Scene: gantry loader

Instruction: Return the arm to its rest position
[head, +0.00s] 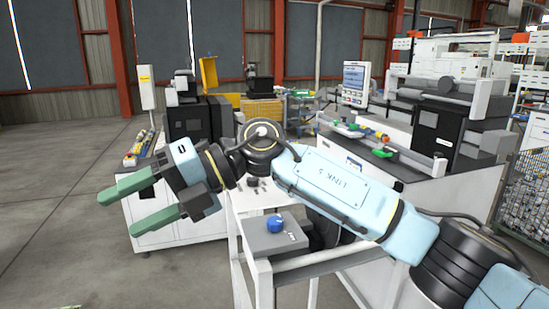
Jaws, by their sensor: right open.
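My right arm comes in from the lower right and stretches across the picture to the left. Its right gripper (118,210) has two green fingers that point left and stand apart, with nothing between them. My left gripper is not in the head view.
A white cart (236,237) bears a grey box with a blue knob (276,223), below my right forearm. A workbench with machines (436,130) stands behind at right, a wire cage (520,190) at the right edge. Open floor (50,190) lies at left.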

